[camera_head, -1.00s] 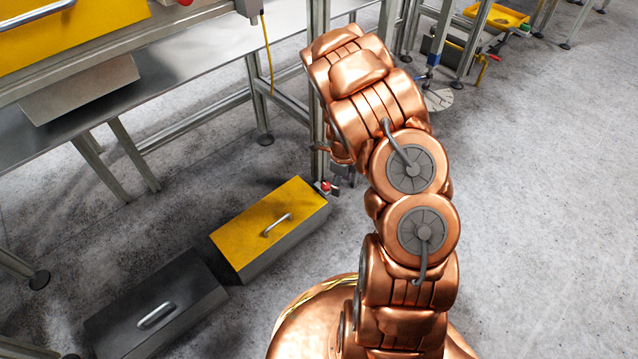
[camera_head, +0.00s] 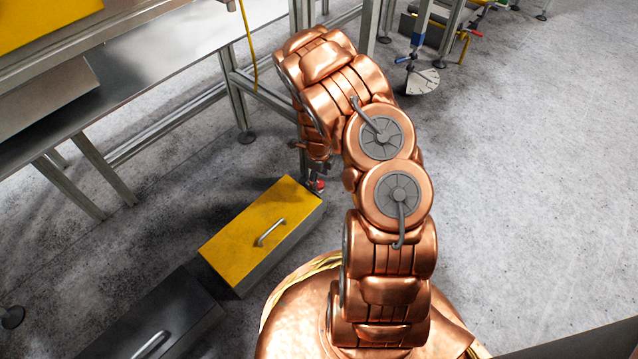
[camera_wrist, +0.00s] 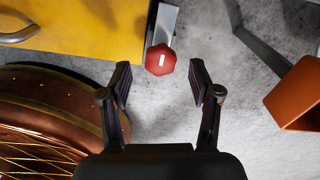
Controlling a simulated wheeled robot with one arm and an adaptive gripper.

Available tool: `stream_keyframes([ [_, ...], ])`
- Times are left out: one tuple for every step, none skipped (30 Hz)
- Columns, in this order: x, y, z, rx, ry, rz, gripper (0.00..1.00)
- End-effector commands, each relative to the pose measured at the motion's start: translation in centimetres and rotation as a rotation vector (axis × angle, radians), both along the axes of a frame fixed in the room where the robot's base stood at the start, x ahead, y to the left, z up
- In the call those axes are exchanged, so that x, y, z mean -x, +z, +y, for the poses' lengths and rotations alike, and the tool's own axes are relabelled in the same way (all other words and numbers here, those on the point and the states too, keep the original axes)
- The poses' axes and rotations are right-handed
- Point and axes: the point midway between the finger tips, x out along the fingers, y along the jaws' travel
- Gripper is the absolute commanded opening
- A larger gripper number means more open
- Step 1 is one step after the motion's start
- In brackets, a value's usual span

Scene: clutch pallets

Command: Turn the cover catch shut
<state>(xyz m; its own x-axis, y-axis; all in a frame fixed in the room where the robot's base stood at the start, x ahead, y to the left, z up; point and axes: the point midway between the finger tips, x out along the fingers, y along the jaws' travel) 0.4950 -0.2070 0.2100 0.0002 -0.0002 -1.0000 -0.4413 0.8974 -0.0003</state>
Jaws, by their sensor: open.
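The cover catch is a red faceted knob (camera_wrist: 160,60) with a short white mark, on a grey metal bracket (camera_wrist: 167,22) at the end of a box with a yellow cover (camera_wrist: 85,25). In the head view the red knob (camera_head: 318,185) shows small at the right end of the yellow-covered box (camera_head: 250,235), partly behind my arm. My gripper (camera_wrist: 160,82) is open. Its two dark fingers stand left and right of the knob's line, with the knob centred at or just past the tips. Neither finger visibly touches it. In the head view my arm mostly hides the gripper.
A dark grey box (camera_head: 165,320) with a handle stands on the floor left of the yellow-covered one. A metal workbench (camera_head: 130,85) with legs runs along the upper left. An orange part (camera_wrist: 297,95) shows at the wrist view's right edge.

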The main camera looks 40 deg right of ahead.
Motion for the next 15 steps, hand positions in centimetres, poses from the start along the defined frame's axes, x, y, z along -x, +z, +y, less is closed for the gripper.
stream_keyframes([
  [0.0,-1.0,0.0,-0.001,-0.001,0.0,0.63],
  [0.0,-1.3,0.0,-0.001,-0.002,0.0,0.63],
  [0.0,-1.7,-0.1,-0.001,-0.002,0.0,0.63],
  [0.0,-1.9,-0.1,-0.001,-0.002,0.0,0.63],
  [0.0,-2.1,-0.1,0.0,-0.003,0.0,0.63],
  [0.0,-2.2,-0.1,-0.001,-0.003,0.0,0.63],
  [0.0,-2.3,-0.1,0.0,-0.003,-0.001,0.63],
  [0.0,-2.3,-0.1,0.0,-0.003,-0.001,0.63],
  [0.1,-2.3,-0.1,0.0,-0.003,-0.001,0.63],
  [0.0,-2.3,-0.1,0.0,-0.004,-0.001,0.63],
  [0.1,-2.3,-0.2,0.0,-0.004,-0.001,0.63],
  [0.1,-2.2,-0.2,0.0,-0.004,-0.001,0.63],
  [0.1,-2.2,-0.2,0.0,-0.004,-0.001,0.63],
  [0.1,-2.2,-0.2,0.0,-0.004,-0.001,0.63],
  [0.1,-2.2,-0.2,0.0,-0.004,-0.001,0.59],
])
